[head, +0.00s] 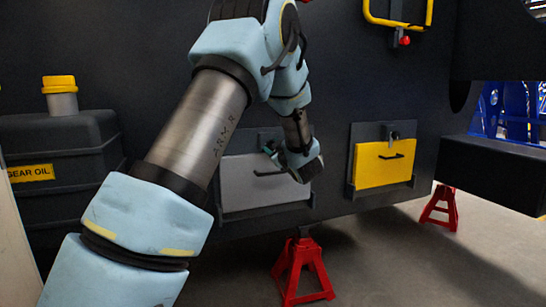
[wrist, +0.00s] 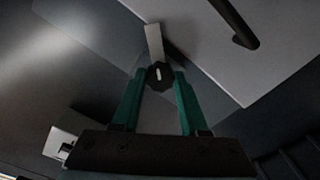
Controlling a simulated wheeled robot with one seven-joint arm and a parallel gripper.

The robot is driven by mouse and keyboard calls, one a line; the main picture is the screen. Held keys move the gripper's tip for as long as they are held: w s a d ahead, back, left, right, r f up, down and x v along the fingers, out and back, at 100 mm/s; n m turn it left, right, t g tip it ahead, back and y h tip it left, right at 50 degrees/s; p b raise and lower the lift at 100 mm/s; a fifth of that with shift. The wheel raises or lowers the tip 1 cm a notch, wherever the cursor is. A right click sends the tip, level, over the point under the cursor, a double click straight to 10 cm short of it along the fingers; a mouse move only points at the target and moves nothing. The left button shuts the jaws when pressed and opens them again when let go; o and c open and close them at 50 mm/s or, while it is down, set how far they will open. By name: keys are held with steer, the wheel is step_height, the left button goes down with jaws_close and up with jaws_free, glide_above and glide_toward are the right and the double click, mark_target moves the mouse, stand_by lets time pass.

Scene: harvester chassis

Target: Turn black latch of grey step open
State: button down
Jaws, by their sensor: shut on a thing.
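The grey step (head: 240,190) is a flat grey panel with a dark handle bar, folded up against the dark chassis wall in the head view. Its handle (wrist: 236,22) and pale face (wrist: 270,65) also show at the upper right of the wrist view. The black latch (wrist: 160,70) is a small dark knob at the panel's edge, with a pale bar reaching up from it. My gripper (wrist: 159,80) has its two green fingers on either side of the knob and is shut on it. In the head view my gripper (head: 270,150) is at the step's top edge, and my wrist hides the latch.
A yellow step (head: 370,165) with its own latch is to the right. A yellow rail (head: 398,22) is above it. A black gear oil container (head: 60,140) stands at left. Red jack stands (head: 302,270) are below the chassis. Open floor lies in front.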

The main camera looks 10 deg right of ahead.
steer(key=n+b, duration=0.1)
steer(key=b, duration=0.1)
steer(key=n+b, duration=0.1)
steer(key=n, duration=0.1)
steer(key=n+b, duration=0.2)
steer(key=shift+f+b, duration=0.3)
steer(key=shift+r+n+b, duration=0.15)
steer(key=shift+n+b, duration=1.25)
steer(key=shift+n, duration=0.2)
steer(key=shift+c, duration=2.2)
jaws_free()
steer(key=shift+r, duration=0.1)
steer(key=s+d+p, duration=0.1)
steer(key=s, duration=0.9)
steer(key=shift+s+d+p, duration=0.15)
steer(key=shift+s+p, duration=0.15)
steer(key=shift+s, duration=0.1)
